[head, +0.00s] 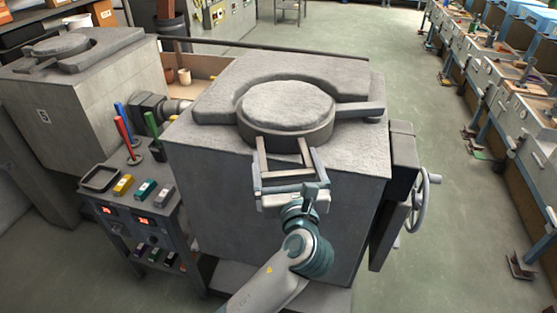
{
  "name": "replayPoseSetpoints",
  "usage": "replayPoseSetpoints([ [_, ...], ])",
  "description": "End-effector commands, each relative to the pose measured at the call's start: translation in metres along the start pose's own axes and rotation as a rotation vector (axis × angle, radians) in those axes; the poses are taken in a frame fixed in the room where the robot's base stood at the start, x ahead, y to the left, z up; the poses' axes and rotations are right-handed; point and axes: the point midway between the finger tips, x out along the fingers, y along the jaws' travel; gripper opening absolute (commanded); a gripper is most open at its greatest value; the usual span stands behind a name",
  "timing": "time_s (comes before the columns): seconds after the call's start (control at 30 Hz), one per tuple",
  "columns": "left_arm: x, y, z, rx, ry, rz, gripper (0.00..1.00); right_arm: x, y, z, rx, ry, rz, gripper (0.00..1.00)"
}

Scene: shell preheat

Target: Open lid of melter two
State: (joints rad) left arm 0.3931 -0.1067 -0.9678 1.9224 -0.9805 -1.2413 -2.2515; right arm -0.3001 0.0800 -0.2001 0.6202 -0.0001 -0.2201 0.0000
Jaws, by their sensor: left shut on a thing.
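A large grey block-shaped melter (205,143) stands in the middle of the head view; I see no number on it. Its round grey lid (287,104) lies level on top, inside a raised curved collar. A flat bar (362,111) reaches right from the lid. A frame-like handle (262,158) juts from the lid's near side past the melter's front edge. My left gripper (287,181) is shut on the handle's near crossbar, with a finger towards each side. The wide jaw partly hides the crossbar. My right gripper is not in view.
A second melter (90,90) with a lid stands at left. Between them a control cart (150,205) carries coloured blocks and upright handles. A handwheel (421,200) sticks out at the middle melter's right. Open floor (420,110) lies beyond it, then a row of machines (510,80).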

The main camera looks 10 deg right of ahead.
Motion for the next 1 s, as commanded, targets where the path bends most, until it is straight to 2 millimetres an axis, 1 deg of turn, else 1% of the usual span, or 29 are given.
replayPoseSetpoints([
  [0.1,-0.001,-0.004,0.003,0.004,-0.006,-0.005,0.54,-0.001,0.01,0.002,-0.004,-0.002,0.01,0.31],
  [0.2,-0.001,-0.004,0.003,0.005,-0.007,-0.007,0.54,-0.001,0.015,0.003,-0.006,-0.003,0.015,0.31],
  [0.27,-0.001,-0.005,0.003,0.005,-0.007,-0.007,0.54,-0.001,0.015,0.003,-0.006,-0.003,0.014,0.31],
  [0.37,-0.001,-0.004,0.003,0.004,-0.006,-0.007,0.54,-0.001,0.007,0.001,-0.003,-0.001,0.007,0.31],
  [0.4,-0.001,-0.004,0.003,0.003,-0.006,-0.006,1.0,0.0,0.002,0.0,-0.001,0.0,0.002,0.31],
  [0.5,-0.001,-0.004,0.003,0.003,-0.005,-0.006,1.0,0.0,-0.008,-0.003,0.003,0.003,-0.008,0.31],
  [0.6,-0.001,-0.004,0.002,0.003,-0.005,-0.006,1.0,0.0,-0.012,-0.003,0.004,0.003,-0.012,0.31],
  [0.83,-0.008,-0.004,0.002,0.002,-0.004,-0.006,1.0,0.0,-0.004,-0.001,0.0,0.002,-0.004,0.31],
  [1.0,-0.026,-0.004,0.001,0.002,-0.002,-0.007,1.0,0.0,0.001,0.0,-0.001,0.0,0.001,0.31],
])
